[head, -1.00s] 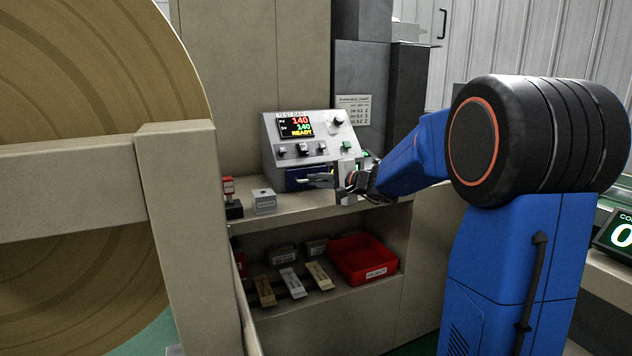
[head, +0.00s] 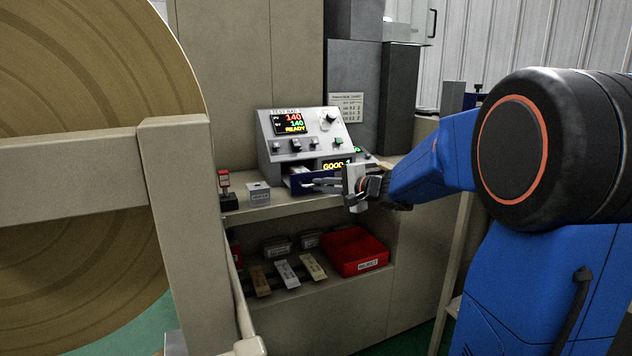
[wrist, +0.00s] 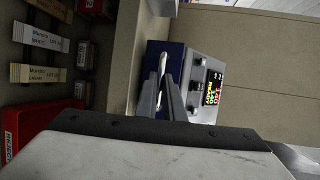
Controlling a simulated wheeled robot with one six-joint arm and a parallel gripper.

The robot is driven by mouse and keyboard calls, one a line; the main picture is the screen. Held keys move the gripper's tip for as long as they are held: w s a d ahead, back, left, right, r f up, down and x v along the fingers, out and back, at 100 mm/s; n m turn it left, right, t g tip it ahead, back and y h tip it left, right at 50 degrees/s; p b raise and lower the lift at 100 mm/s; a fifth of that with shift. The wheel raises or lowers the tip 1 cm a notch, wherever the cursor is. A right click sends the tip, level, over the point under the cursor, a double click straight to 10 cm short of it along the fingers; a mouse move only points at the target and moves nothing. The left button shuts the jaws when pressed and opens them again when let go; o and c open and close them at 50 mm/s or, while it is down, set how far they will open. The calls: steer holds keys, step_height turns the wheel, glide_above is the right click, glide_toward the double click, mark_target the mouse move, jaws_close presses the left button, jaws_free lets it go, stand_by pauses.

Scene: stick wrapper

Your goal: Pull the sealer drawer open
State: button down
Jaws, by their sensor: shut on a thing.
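The sealer (head: 303,138) is a grey sloped box on the counter, with a lit display reading 140 and READY. Its blue drawer (head: 297,185) stands partly out of the front, and a light interior shows above the front panel. My gripper (head: 322,184) is at the drawer front, shut on the handle. In the wrist view, the pale bar handle (wrist: 162,68) runs between the two dark fingers of my gripper (wrist: 161,95), against the blue drawer front (wrist: 177,58). The fingers hide part of the handle.
A small grey block (head: 259,194) and a red-topped stamp (head: 226,190) stand on the counter left of the sealer. A red bin (head: 356,253) and several labelled packs lie on the shelf below. A large brown roll (head: 80,70) and its beige frame fill the left.

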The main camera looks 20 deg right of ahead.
steer(key=s, duration=0.7)
steer(key=shift+d+f, duration=0.1)
steer(key=shift+f, duration=0.05)
steer(key=c, duration=1.9)
jaws_free()
steer(key=shift+s, duration=0.1)
steer(key=shift+o, duration=0.2)
steer(key=v, duration=1.7)
steer(key=shift+s+d+r, duration=0.15)
steer(key=shift+r, duration=0.05)
